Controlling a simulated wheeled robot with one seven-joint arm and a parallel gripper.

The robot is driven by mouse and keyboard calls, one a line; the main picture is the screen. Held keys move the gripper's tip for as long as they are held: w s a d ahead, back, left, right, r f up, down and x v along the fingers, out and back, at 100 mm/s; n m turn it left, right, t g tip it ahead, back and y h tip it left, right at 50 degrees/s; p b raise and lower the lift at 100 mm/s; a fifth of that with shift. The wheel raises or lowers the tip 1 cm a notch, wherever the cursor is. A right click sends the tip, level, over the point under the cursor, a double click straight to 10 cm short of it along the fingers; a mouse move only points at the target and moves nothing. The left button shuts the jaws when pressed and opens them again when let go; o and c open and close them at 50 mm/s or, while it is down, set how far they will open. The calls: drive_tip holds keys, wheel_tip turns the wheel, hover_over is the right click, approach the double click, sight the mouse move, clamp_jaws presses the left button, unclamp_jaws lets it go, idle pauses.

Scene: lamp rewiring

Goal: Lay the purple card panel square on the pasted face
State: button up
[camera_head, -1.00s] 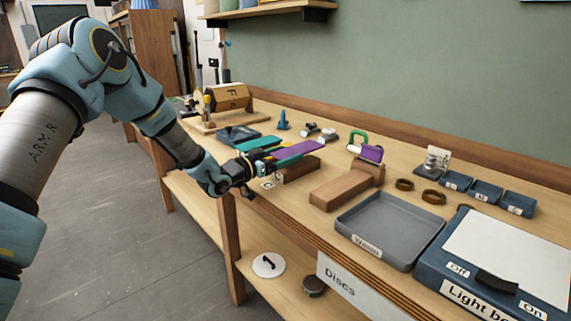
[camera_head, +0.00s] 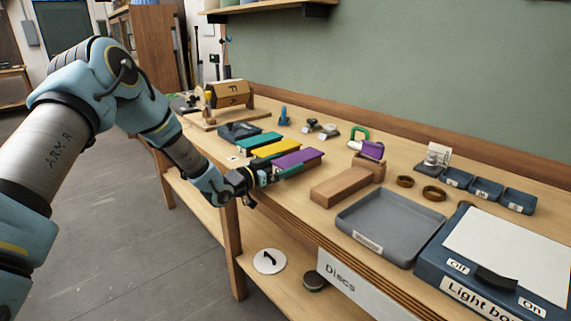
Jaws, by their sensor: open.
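The purple card panel (camera_head: 298,158) lies on top of a wooden block, the nearest in a row of three. It looks roughly in line with the block, but I cannot tell its exact squareness. The pasted face is hidden under it. My gripper (camera_head: 284,173) is open at the near left end of that block, beside and below the panel. I cannot tell whether a fingertip touches the block.
The yellow-topped block (camera_head: 274,147) and teal-topped block (camera_head: 257,140) stand behind in the row. A long wooden piece (camera_head: 342,184) lies close to the right, then a grey tray (camera_head: 393,226) and the light box (camera_head: 500,255). Bench space between them is narrow.

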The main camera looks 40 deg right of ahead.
drive_tip(key=shift+p, duration=0.3)
drive_tip(key=shift+a+f, duration=0.15)
drive_tip(key=shift+a, duration=0.1)
drive_tip(key=a+b, duration=0.1)
drive_tip(key=a, duration=0.2)
drive_tip(key=a+b, duration=0.1)
drive_tip(key=a, duration=0.3)
drive_tip(key=a+b, duration=0.2)
drive_tip(key=a, duration=0.1)
drive_tip(key=shift+w+a, duration=0.15)
drive_tip(key=shift+w, duration=0.1)
drive_tip(key=shift+w, duration=0.1)
